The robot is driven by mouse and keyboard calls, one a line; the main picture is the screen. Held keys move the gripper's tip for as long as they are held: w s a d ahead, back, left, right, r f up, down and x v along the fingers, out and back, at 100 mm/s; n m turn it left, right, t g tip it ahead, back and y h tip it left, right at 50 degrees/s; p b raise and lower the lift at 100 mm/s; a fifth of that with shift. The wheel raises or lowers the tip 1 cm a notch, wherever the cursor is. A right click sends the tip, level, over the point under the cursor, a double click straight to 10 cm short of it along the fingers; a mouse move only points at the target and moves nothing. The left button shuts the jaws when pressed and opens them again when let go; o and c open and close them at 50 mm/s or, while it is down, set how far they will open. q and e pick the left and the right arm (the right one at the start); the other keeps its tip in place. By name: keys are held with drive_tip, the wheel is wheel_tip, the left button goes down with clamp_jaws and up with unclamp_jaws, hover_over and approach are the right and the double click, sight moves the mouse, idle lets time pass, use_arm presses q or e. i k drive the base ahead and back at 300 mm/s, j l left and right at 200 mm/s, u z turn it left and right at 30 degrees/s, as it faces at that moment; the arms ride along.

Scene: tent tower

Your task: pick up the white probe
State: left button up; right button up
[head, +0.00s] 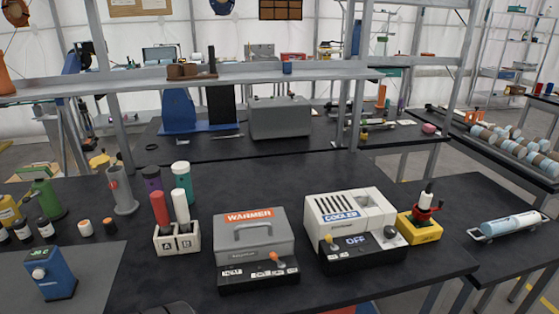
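The white probe (181,206) stands upright in the B side of a small white holder (176,244) on the black bench. A red probe (159,209) stands beside it in the A side. The lower ends of both probes are hidden inside the holder. Neither of my grippers shows clearly in the head view.
Right of the holder stand a grey WARMER box (253,240) and a white COOLER box (349,218). A blue device (50,273) stands at the left front.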

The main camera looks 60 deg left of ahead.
sight(181, 205)
drive_tip(key=u, duration=2.4)
drive_tip(key=l+u, duration=0.35)
drive_tip(key=i+l, duration=0.05)
